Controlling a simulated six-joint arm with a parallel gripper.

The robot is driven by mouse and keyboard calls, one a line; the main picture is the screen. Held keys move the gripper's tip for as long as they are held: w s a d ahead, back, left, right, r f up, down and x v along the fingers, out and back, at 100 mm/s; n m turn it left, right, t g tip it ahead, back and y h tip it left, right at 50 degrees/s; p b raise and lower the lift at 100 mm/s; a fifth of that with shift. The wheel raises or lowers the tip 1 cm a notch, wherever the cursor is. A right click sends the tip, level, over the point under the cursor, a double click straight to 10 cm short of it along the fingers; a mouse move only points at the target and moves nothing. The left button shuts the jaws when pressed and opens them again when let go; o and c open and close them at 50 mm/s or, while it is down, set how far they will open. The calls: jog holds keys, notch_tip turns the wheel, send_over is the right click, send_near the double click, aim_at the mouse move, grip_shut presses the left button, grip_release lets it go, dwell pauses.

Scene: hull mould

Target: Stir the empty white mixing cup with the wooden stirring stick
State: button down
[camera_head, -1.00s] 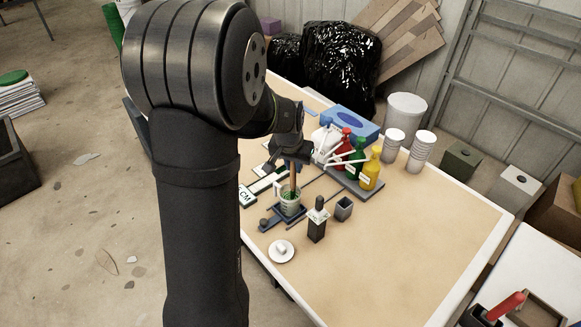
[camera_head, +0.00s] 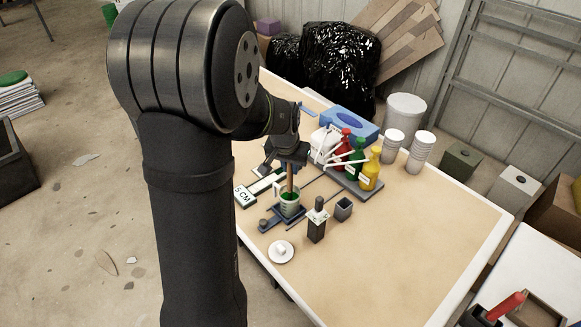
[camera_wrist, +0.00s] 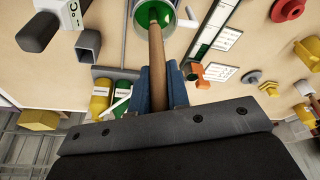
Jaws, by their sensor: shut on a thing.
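The wooden stirring stick (camera_head: 290,178) stands close to upright with its lower end inside the white mixing cup (camera_head: 288,209). My gripper (camera_head: 289,161) is above the cup and shut on the upper part of the stick. In the wrist view the stick (camera_wrist: 157,65) runs from between the blue fingers of my gripper (camera_wrist: 159,88) into the cup (camera_wrist: 137,30). Green shows inside the cup, so it does not look empty. The cup sits on a small dark stand (camera_head: 302,213). The stick's tip is hidden in the cup.
Red, green and yellow bottles (camera_head: 371,172) stand on a tray close behind and right of the cup. A black-and-grey upright item (camera_head: 317,222) and a small grey square cup (camera_head: 343,209) are just right. A white dish (camera_head: 281,250) lies in front. The table's right side is clear.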

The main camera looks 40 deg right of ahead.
jog(key=shift+r, duration=4.4)
jog(key=shift+r, duration=1.5)
